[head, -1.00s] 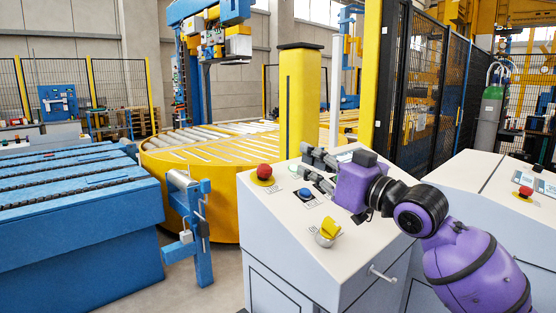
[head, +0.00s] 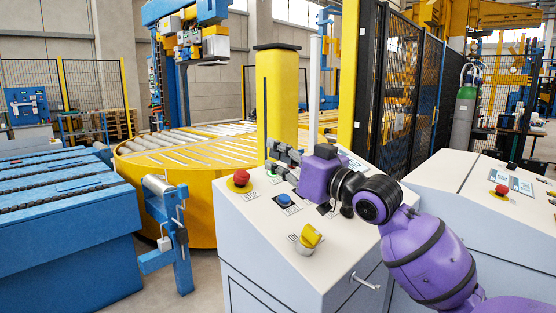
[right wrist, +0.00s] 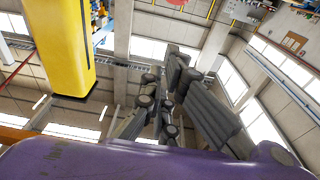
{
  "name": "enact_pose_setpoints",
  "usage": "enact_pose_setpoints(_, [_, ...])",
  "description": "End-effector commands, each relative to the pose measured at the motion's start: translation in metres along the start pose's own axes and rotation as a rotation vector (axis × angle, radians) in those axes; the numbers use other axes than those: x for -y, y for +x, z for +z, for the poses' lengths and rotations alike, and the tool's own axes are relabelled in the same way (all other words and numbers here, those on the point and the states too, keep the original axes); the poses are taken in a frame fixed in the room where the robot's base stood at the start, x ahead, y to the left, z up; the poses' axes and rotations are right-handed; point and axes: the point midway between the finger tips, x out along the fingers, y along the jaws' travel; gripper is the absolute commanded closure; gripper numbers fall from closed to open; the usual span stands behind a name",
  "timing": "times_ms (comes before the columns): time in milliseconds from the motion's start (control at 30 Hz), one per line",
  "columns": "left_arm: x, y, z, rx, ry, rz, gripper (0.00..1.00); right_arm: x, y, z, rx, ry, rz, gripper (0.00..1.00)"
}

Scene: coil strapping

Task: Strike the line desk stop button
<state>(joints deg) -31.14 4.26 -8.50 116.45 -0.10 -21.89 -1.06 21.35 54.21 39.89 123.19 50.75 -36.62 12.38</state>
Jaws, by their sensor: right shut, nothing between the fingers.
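A red mushroom button (head: 240,178) on a yellow round base sits near the left edge of the near pale desk (head: 262,237), with a label beside it reading STOP. A blue button (head: 284,199) and a yellow knob (head: 309,238) are closer to me on the same desk. My right gripper (head: 271,156) is shut and empty, reaching left over the desk, its fingertips right of and beyond the red button and apart from it. The right wrist view shows its grey fingers (right wrist: 172,75) against the ceiling, and no button there. My left gripper is not in view.
A second pale desk at right bears another red button (head: 502,190). A yellow post (head: 277,100) stands right behind the near desk. A blue conveyor (head: 65,220), a yellow roller turntable (head: 170,190) and a blue stand (head: 173,235) lie left. Black mesh fencing (head: 405,90) is behind.

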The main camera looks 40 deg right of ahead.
Motion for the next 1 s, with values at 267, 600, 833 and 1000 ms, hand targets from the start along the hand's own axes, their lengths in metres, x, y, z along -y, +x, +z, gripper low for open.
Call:
enact_pose_setpoints(267, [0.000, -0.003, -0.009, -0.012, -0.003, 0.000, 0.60, 0.000, 0.061, -0.003, -0.004, 0.003, 0.000, 1.00])
enact_pose_setpoints(600, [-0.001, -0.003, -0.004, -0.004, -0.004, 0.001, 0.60, 0.000, 0.078, 0.035, 0.001, 0.001, 0.000, 1.00])
enact_pose_setpoints(833, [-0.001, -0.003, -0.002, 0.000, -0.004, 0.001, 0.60, 0.000, 0.078, 0.039, 0.000, 0.000, 0.000, 1.00])
enact_pose_setpoints(1000, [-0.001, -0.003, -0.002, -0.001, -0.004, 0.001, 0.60, 0.000, 0.078, 0.039, 0.001, 0.000, 0.000, 1.00])
